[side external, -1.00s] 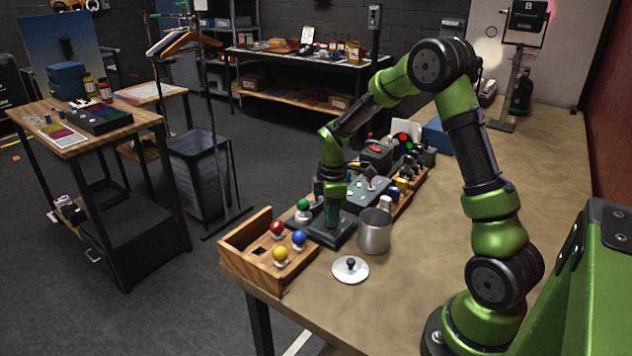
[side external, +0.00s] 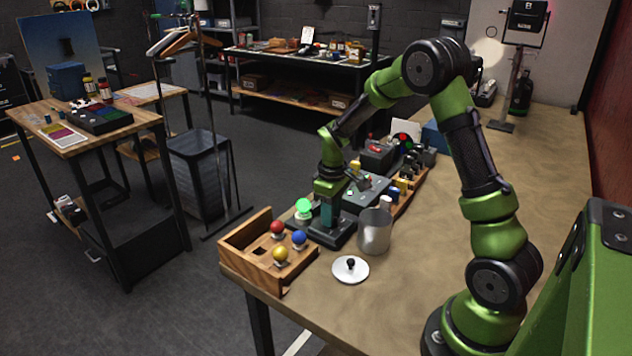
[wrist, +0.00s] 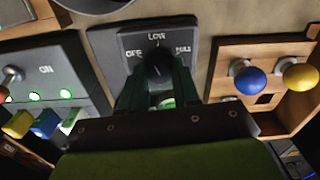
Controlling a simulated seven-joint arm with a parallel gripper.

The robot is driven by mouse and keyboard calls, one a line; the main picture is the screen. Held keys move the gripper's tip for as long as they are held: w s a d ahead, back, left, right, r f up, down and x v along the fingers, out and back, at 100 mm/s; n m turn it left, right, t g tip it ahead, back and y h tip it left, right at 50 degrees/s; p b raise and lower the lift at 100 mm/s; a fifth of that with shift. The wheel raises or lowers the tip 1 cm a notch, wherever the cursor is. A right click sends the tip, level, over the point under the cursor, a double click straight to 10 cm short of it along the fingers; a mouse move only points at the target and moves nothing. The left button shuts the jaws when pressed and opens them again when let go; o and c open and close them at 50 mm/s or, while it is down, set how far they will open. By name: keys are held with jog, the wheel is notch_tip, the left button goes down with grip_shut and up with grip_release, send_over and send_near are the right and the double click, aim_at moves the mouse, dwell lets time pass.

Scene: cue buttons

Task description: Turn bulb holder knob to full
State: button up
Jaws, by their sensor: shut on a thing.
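The bulb holder is a dark box (side external: 337,236) on the table; in the wrist view its plate (wrist: 105,43) reads OFF, LOW and a partly blurred label at right. Its black knob (wrist: 157,66) sits between my fingers and seems to point near LOW. My gripper (wrist: 158,88) is shut on the knob, one finger on each side; in the side view my gripper (side external: 329,214) reaches straight down to the holder. The green bulb (side external: 303,207) beside it glows brightly. In the wrist view the bulb is mostly hidden by my gripper.
A wooden tray (side external: 240,237) with red, blue and yellow bulbs stands to the left. A metal cup (side external: 375,232) and a white lid (side external: 350,270) are close at right. A grey switch box (side external: 363,190) stands behind. The table's right side is clear.

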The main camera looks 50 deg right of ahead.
jog(key=m, duration=0.4)
jog(key=shift+m, duration=0.3)
jog(key=m, duration=0.3)
jog(key=shift+m, duration=0.3)
jog(key=m, duration=0.3)
jog(key=shift+m, duration=2.3)
jog(key=o, duration=1.1)
jog(key=shift+c, duration=0.2)
jog(key=shift+r, duration=0.1)
